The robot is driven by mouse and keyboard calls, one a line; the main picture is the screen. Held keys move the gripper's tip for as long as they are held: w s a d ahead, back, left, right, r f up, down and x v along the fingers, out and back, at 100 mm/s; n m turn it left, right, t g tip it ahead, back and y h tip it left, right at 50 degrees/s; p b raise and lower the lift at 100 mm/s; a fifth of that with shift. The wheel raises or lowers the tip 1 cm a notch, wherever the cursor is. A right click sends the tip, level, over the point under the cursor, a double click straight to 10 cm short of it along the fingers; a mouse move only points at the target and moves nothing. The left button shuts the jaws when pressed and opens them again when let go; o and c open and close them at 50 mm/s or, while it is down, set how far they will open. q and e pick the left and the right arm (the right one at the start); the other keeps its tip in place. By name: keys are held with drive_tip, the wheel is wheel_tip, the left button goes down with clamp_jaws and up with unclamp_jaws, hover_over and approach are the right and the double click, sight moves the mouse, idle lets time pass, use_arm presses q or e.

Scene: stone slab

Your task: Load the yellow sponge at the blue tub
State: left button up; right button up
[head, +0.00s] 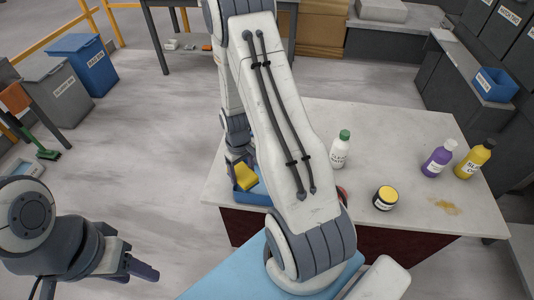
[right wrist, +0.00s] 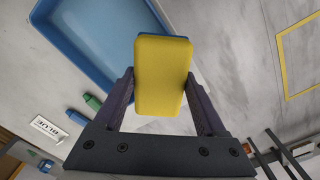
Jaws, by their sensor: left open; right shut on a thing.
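The yellow sponge (head: 246,177) is held in my right gripper (right wrist: 163,100), whose fingers are shut on its sides. In the right wrist view the sponge (right wrist: 163,75) covers part of the rim of the blue tub (right wrist: 105,50). The tub (head: 252,198) also shows at the slab's left edge in the head view, just below the sponge in the picture and partly hidden by my right arm. The tub floor looks empty where visible. My left gripper (head: 146,268) is open and empty, away from the slab at lower left.
On the stone slab (head: 400,135) stand a white green-capped bottle (head: 340,152), a yellow-black jar (head: 385,198), a purple bottle (head: 437,160) and a yellow bottle (head: 473,162), near a brown stain (head: 445,207).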

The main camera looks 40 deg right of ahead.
drive_tip(key=s+d+r+p, duration=0.1)
drive_tip(key=s+d+p, duration=0.1)
drive_tip(key=d, duration=0.5)
drive_tip(key=f+b, duration=0.5)
drive_tip(key=f, duration=0.1)
drive_tip(key=shift+s, duration=0.2)
use_arm(q)
wheel_tip(320, 180, down, 2)
drive_tip(key=shift+d+f, duration=0.15)
drive_tip(key=shift+f, duration=0.05)
drive_tip(key=shift+f+b, duration=0.35)
drive_tip(key=shift+b, duration=0.25)
use_arm(e)
drive_tip(key=shift+f, duration=0.6)
idle(0.6)
use_arm(q)
drive_tip(key=shift+r, duration=0.1)
wheel_tip(320, 180, up, 6)
drive_tip(key=p, duration=0.6)
use_arm(e)
wheel_tip(320, 180, up, 7)
